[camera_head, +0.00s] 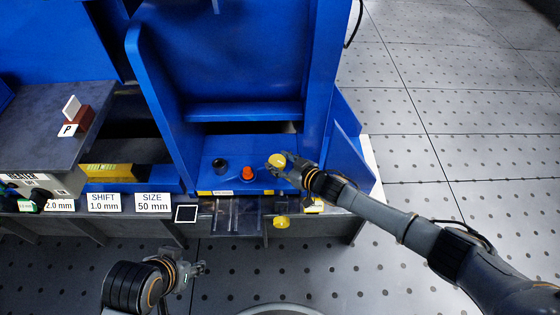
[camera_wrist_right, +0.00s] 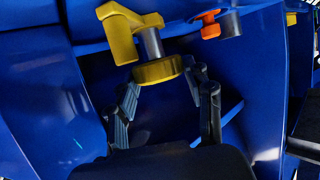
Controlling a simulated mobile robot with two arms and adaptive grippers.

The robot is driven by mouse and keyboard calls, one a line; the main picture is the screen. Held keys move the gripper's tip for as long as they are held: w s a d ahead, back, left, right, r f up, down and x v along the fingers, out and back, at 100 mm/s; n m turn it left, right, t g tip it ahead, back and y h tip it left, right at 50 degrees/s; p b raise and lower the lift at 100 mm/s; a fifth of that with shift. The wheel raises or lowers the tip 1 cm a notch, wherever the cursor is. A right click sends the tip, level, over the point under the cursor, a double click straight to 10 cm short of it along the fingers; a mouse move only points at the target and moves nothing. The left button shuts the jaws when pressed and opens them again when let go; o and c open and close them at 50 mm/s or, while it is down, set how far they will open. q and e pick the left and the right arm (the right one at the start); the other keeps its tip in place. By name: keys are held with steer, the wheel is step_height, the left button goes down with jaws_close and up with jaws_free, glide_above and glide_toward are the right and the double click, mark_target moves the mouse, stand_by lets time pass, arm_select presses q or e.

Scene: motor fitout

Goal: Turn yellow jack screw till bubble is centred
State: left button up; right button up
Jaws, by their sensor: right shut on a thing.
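The yellow jack screw (camera_head: 277,160) stands at the right of the blue machine base (camera_head: 230,150). My right gripper (camera_head: 289,169) is at it, reaching in from the right. In the right wrist view its two fingers (camera_wrist_right: 166,84) are shut on a round yellow disc (camera_wrist_right: 158,70) at the end of a grey shaft (camera_wrist_right: 150,43). A yellow angled piece (camera_wrist_right: 125,25) sits at the shaft's other end. My left gripper (camera_head: 198,268) hangs in front of the bench, away from the screw; its opening is unclear. I cannot make out a bubble in either view.
An orange knob (camera_head: 248,173) and a dark round fitting (camera_head: 220,166) stand left of the screw. Another yellow round part (camera_head: 281,222) shows below the bench edge. Blue walls rise around the base. Label cards (camera_head: 152,202) line the front. Open floor lies right.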

steer(key=o, duration=1.2)
